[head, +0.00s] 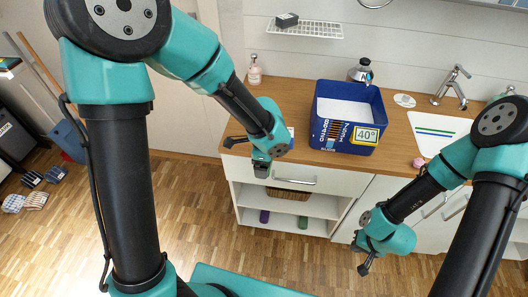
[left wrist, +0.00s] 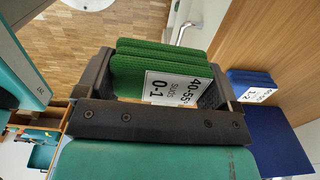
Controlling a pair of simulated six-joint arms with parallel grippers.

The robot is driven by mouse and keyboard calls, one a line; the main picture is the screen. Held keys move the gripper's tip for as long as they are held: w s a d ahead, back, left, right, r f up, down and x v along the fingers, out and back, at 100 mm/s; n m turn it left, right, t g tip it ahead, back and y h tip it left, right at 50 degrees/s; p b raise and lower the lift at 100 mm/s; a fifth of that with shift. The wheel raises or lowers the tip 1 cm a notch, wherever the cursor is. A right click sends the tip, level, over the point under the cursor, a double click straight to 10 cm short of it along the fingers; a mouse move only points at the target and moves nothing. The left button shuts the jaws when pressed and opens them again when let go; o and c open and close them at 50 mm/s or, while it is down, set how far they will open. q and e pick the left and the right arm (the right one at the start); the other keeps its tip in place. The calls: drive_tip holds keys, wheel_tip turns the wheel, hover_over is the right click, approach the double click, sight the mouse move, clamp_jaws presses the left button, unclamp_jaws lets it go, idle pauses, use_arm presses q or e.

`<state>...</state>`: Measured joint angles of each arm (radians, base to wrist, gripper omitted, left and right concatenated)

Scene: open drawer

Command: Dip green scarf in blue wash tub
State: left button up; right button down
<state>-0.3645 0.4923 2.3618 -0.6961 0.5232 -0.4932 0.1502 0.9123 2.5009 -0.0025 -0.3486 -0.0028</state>
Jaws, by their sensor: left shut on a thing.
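My left gripper (head: 262,162) hangs in front of the counter's front edge, left of the blue wash tub. In the left wrist view its dark fingers (left wrist: 155,90) are shut on the folded green scarf (left wrist: 140,75), which bears a white label. In the head view the scarf is hard to make out at the gripper's tip. The blue wash tub (head: 325,130) stands upright on the counter, with a pale surface inside and a 40° sign on its front. My right gripper (head: 363,258) is low at the right, away from the tub; its opening is unclear.
The wooden counter (head: 395,150) has a kettle (head: 361,72) behind the tub and a sink (head: 435,130) with a tap at the right. A blue labelled cloth (left wrist: 250,78) shows in the left wrist view. Open shelves (head: 285,222) lie below the counter.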

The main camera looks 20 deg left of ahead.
idle(0.6)
use_arm(q)
drive_tip(key=w+a+r+n, duration=0.4)
drive_tip(key=w+a, duration=0.1)
drive_tip(key=a, duration=0.3)
drive_tip(key=w+a+r+n, duration=0.5)
drive_tip(key=w+a, duration=0.1)
drive_tip(key=a, duration=0.3)
drive_tip(key=w+a+r+n, duration=0.4)
drive_tip(key=w+a+r, duration=0.1)
drive_tip(key=a, duration=0.3)
drive_tip(key=shift+w+a+r+n, duration=0.2)
drive_tip(key=shift+a+r+n, duration=0.1)
drive_tip(key=shift+a, duration=0.1)
